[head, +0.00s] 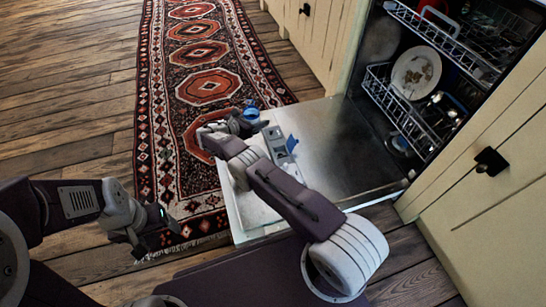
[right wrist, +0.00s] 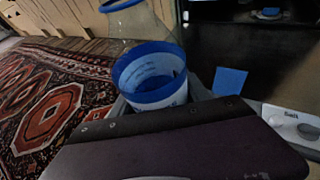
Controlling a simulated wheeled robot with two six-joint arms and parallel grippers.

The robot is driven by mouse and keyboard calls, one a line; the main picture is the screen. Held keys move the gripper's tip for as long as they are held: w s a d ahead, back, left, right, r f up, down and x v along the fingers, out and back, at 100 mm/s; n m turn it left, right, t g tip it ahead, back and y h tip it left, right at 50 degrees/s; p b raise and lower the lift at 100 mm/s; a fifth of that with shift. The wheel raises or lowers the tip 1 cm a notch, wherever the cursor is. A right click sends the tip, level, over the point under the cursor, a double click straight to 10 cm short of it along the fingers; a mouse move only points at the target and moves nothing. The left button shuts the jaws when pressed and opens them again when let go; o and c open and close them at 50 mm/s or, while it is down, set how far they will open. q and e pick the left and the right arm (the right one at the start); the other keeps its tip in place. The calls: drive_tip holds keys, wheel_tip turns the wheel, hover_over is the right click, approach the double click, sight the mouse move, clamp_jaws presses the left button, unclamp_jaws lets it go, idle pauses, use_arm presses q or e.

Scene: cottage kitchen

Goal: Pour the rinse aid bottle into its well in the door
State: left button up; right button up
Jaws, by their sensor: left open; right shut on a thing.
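The rinse aid bottle (right wrist: 150,78) is clear with a blue and white printed band, seen close up in the right wrist view. In the head view only a small blue part of the bottle (head: 251,112) shows past my right gripper (head: 240,124), which is shut on it. The bottle is over the far left part of the open dishwasher door (head: 335,140). On the door is a grey dispenser panel (head: 274,143) with a raised blue flap (head: 291,143); the flap also shows in the right wrist view (right wrist: 229,80). The well's opening is not clearly visible. My left gripper (head: 156,240) is open and empty, low at left.
The dishwasher's lower rack (head: 405,118) holds a plate (head: 415,73) and other dishes; an upper rack (head: 445,38) is above. A patterned rug (head: 207,87) lies left of the door. Cream cabinets (head: 480,195) flank the dishwasher.

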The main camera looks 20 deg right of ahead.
drive_tip(key=shift+m+g, duration=0.3)
drive_tip(key=d+f+b, duration=0.1)
drive_tip(key=f, duration=0.1)
drive_tip(key=s+d+f+b, duration=0.1)
drive_tip(key=f, duration=0.1)
drive_tip(key=d+f+b, duration=0.1)
drive_tip(key=f, duration=0.2)
drive_tip(key=shift+s+d, duration=0.15)
drive_tip(key=shift+s, duration=0.05)
drive_tip(key=shift+d, duration=0.1)
drive_tip(key=shift+r, duration=0.15)
